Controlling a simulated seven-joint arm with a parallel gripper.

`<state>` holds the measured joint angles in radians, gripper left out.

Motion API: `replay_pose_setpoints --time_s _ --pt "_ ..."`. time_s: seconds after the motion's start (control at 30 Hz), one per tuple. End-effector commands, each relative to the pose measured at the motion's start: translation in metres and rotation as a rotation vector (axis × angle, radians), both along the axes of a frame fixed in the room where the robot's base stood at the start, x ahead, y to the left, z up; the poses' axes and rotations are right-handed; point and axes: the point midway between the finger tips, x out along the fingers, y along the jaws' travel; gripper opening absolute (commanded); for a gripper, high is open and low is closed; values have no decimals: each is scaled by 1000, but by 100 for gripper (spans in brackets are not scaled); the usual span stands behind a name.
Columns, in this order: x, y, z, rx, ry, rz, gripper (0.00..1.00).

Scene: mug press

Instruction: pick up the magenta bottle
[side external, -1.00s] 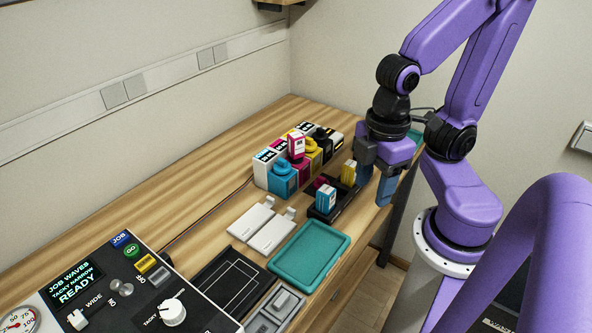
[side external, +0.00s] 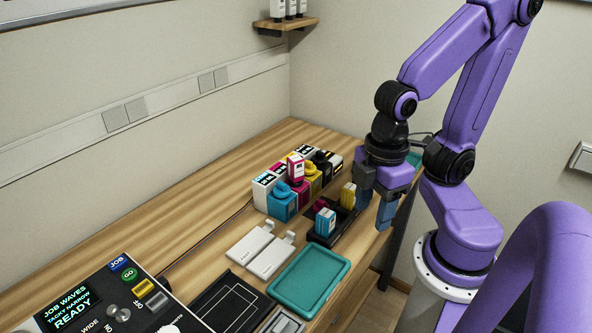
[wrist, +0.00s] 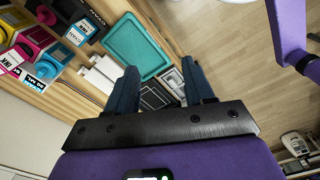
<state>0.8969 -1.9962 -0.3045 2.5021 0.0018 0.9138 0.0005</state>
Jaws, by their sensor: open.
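The magenta bottle (side external: 297,168) is white with a magenta label and stands upright on top of the row of ink tanks, above the magenta tank. A magenta and white piece marked INK (wrist: 12,60) shows at the left edge of the wrist view, probably this bottle. My gripper (side external: 375,207) is open and empty, with its fingers pointing down to the right of the bottle, well apart from it. In the wrist view, nothing lies between my gripper's fingers (wrist: 160,75).
A small magenta part (side external: 320,204) shows behind the cyan bottle. A teal tray (side external: 309,279), white plates (side external: 270,257) and a control panel (side external: 110,300) lie nearer.

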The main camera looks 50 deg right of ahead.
Motion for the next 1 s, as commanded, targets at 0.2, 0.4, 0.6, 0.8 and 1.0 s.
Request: replay_pose_setpoints --time_s 0.2,0.4,0.6,0.8,1.0 --pt "0 0 0 0 0 0 53" --pt "0 0 0 0 0 0 53" --pt "0 0 0 0 0 0 72" --pt "0 0 0 -1 0 0 72" --pt "6 -18 -16 -145 -2 15 72"
